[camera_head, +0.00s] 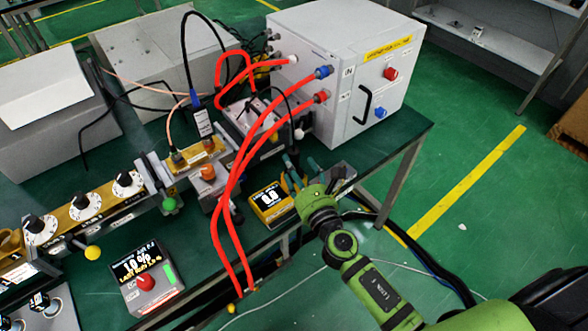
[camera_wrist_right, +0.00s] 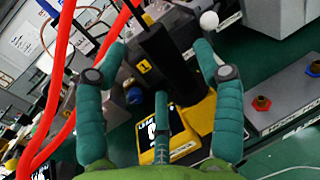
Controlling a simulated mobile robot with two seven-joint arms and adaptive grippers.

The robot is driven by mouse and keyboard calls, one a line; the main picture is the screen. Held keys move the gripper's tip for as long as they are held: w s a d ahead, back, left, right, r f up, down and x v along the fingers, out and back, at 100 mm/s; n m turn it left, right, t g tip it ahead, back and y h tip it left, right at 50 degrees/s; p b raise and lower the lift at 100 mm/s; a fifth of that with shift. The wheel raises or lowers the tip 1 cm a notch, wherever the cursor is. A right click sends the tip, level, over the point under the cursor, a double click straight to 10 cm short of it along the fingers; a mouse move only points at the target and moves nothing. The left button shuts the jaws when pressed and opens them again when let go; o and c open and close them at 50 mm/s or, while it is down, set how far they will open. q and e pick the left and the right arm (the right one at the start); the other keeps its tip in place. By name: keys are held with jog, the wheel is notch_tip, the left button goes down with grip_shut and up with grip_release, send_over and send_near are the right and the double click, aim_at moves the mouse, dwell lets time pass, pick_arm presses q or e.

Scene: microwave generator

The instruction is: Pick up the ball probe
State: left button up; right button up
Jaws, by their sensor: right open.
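My right gripper (camera_head: 301,172) is open at the table's right edge, next to the yellow meter (camera_head: 270,203), whose display reads 0.0. In the right wrist view, the spread teal fingers of the right gripper (camera_wrist_right: 160,52) lie on either side of a black cylinder (camera_wrist_right: 170,60), with the third finger below. The yellow meter (camera_wrist_right: 202,112) is partly behind the fingers. A white ball (camera_wrist_right: 209,20) shows just beyond the right-hand fingertip. I cannot tell whether the ball and cylinder are joined as the ball probe. My left gripper is not in view.
A large white box (camera_head: 335,85) with red cables (camera_head: 217,235) stands behind the gripper. A waveguide bench with dials (camera_head: 83,207) is at left.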

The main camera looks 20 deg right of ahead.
aim_at(291, 159)
jog(key=w, duration=0.3)
jog(key=shift+w+a, duration=0.2)
jog(key=shift+w, duration=0.15)
jog(key=c, duration=1.3)
jog(key=shift+c, duration=0.2)
jog(key=shift+r, duration=0.1)
